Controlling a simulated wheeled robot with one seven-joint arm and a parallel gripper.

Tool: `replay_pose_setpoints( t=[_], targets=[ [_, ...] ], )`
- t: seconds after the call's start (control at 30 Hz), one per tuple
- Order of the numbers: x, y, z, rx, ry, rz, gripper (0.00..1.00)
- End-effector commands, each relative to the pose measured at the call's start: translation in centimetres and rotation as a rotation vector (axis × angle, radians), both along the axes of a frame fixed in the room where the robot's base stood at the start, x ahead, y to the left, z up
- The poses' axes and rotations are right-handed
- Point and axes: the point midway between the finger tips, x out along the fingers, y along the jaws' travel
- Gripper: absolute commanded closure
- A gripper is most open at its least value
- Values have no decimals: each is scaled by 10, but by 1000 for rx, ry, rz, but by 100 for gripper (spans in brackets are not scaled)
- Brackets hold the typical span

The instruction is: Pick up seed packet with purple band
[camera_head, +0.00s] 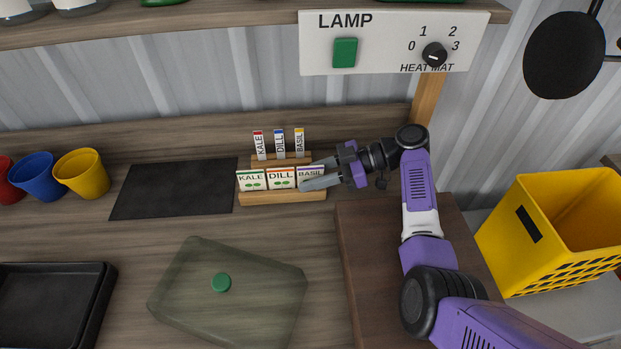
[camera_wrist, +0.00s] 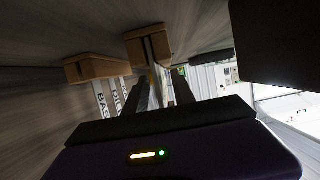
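The seed packet with the purple band, marked BASIL (camera_head: 311,172), stands upright at the right end of a wooden rack (camera_head: 262,199), beside the DILL packet (camera_head: 281,178) with an orange band and the KALE packet (camera_head: 250,181) with a green band. My gripper (camera_head: 308,175) reaches in from the right at the BASIL packet. Its fingers are apart and partly cover the packet's right side. In the wrist view the fingers (camera_wrist: 163,88) point at the rack's end (camera_wrist: 150,45), with a gap between them. I cannot tell whether they touch the packet.
Behind stand KALE, DILL and BASIL tags (camera_head: 279,145) in a wooden holder, close to my gripper. A dark mat (camera_head: 175,187) lies left. A yellow crate (camera_head: 545,230) stands right, a lamp panel (camera_head: 390,45) above.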

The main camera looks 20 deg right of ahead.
Motion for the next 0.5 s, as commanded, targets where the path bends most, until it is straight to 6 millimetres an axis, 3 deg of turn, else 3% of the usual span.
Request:
replay_pose_setpoints(
  t=[0.1, 0.23, 0.5],
  targets=[
    [0, 0, 0, 0, 0, 0, 73],
    [0, 0, 0, 0, 0, 0, 99],
    [0, -1, 0, 0, 0, 0, 100]
  ],
)
